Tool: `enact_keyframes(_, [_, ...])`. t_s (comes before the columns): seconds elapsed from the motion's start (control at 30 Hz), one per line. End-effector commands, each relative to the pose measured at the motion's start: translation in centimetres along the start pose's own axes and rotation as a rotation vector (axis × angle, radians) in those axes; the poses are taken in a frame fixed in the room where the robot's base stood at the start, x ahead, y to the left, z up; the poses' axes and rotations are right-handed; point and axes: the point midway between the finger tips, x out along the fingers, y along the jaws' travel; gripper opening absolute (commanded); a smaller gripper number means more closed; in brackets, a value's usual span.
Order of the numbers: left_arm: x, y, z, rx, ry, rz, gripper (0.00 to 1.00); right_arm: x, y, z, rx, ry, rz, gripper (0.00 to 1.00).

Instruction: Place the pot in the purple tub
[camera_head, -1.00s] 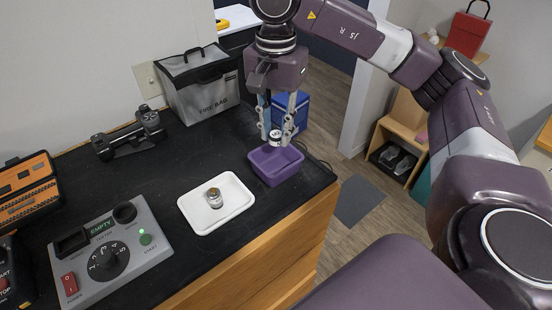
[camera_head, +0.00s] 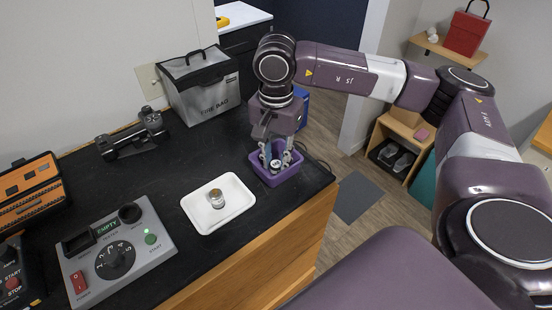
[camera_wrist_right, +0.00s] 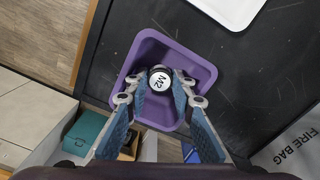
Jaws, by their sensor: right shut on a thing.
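The purple tub (camera_head: 291,172) stands near the right end of the black counter; it also shows in the right wrist view (camera_wrist_right: 204,73). My right gripper (camera_head: 276,160) points down into the tub and is shut on a small pot (camera_head: 276,164). In the right wrist view the pot (camera_wrist_right: 160,80) shows a white top marked "M2", between the fingertips and inside the tub's outline. I cannot tell whether it touches the tub's floor. A similar small jar (camera_head: 216,198) stands in the white tray (camera_head: 238,190). My left gripper is not in view.
A grey fire bag (camera_head: 203,90) stands behind the tub. A grey control box (camera_head: 150,262) with a dial sits at front left, with a black device (camera_head: 133,140) farther back. The counter's right edge is close beside the tub.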

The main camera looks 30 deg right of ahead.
Motion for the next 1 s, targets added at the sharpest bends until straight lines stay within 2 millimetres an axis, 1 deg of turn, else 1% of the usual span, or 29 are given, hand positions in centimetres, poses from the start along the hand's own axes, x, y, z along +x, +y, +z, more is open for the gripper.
enact_keyframes(0.07, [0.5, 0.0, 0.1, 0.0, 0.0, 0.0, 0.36, 0.4, 0.0, 0.0, 0.0, 0.0, 0.0, 0.0])
enact_keyframes(0.1, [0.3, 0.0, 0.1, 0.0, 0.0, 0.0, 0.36, 0.2, 0.0, 0.0, 0.0, 0.0, 0.0, 0.27])
enact_keyframes(0.13, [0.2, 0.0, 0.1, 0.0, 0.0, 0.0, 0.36, 0.2, 0.0, 0.0, 0.0, 0.0, 0.0, 0.3])
enact_keyframes(0.4, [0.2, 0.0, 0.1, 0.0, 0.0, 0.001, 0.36, 0.1, 0.0, 0.0, 0.0, 0.0, 0.0, 0.3])
enact_keyframes(0.53, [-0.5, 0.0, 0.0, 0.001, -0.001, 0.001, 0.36, -0.5, 0.0, 0.0, 0.0, 0.0, 0.0, 0.3])
enact_keyframes(0.57, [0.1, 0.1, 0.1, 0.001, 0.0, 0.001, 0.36, -0.5, -0.1, 0.0, 0.0, 0.001, -0.003, 0.3])
enact_keyframes(0.67, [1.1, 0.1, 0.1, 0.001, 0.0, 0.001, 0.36, -2.1, -0.2, 0.0, 0.0, 0.002, -0.006, 0.3])
enact_keyframes(0.8, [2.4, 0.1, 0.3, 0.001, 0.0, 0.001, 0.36, -5.4, -0.2, 0.0, 0.0, 0.002, -0.007, 0.3])
enact_keyframes(1.0, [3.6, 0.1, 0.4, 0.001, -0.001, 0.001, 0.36, -9.9, -0.1, 0.0, -0.002, 0.0, -0.005, 0.3])
